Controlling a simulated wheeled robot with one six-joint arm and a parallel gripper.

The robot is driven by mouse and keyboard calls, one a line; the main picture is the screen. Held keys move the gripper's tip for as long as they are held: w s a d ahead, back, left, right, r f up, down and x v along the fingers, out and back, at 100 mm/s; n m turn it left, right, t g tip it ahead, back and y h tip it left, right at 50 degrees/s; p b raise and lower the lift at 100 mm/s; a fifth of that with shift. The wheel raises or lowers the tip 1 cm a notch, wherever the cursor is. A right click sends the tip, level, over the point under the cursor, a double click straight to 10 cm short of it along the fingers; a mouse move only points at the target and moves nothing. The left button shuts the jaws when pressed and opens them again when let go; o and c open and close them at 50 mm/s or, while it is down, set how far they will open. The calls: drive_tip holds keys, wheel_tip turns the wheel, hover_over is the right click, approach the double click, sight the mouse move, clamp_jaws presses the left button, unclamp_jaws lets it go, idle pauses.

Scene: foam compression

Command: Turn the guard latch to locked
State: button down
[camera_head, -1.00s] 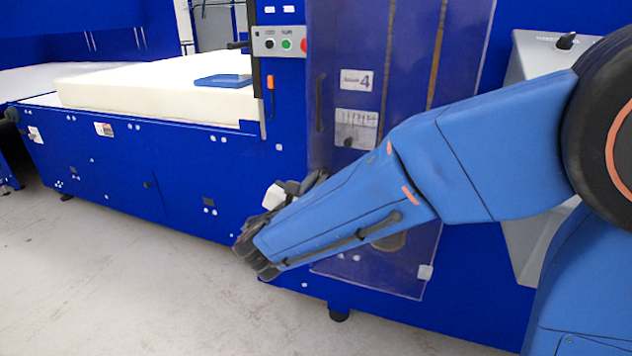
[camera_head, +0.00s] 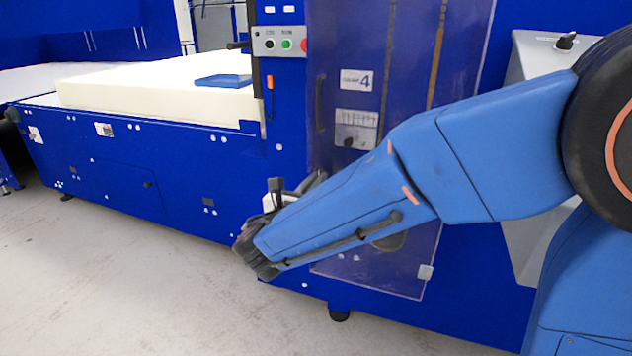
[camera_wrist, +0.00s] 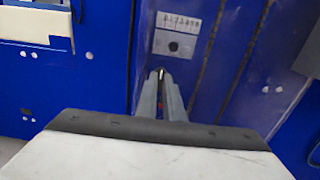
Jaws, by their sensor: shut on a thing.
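In the wrist view my gripper (camera_wrist: 160,76) points at the left edge of the clear guard, with its two grey fingers close together. They are shut on a small part, taken to be the guard latch (camera_wrist: 161,72); only a pale sliver of it shows at the tips, so I cannot read its angle. In the head view the wrist and gripper (camera_head: 317,180) are mostly hidden behind my blue forearm, in front of the guard's lower left. The tall transparent guard (camera_head: 400,50) covers the blue machine front. The latch is hidden in the head view.
A dark vertical handle (camera_head: 319,103) sits on the guard's left edge. A button panel (camera_head: 279,42) is at the upper left. A cream foam block (camera_head: 150,92) with a blue pad (camera_head: 222,80) lies on the bed. A grey console (camera_head: 535,55) stands right. The floor is clear.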

drive_tip(key=c, duration=1.9)
unclamp_jaws()
drive_tip(key=v, duration=1.7)
drive_tip(key=shift+s, duration=0.2)
drive_tip(key=shift+a, duration=0.1)
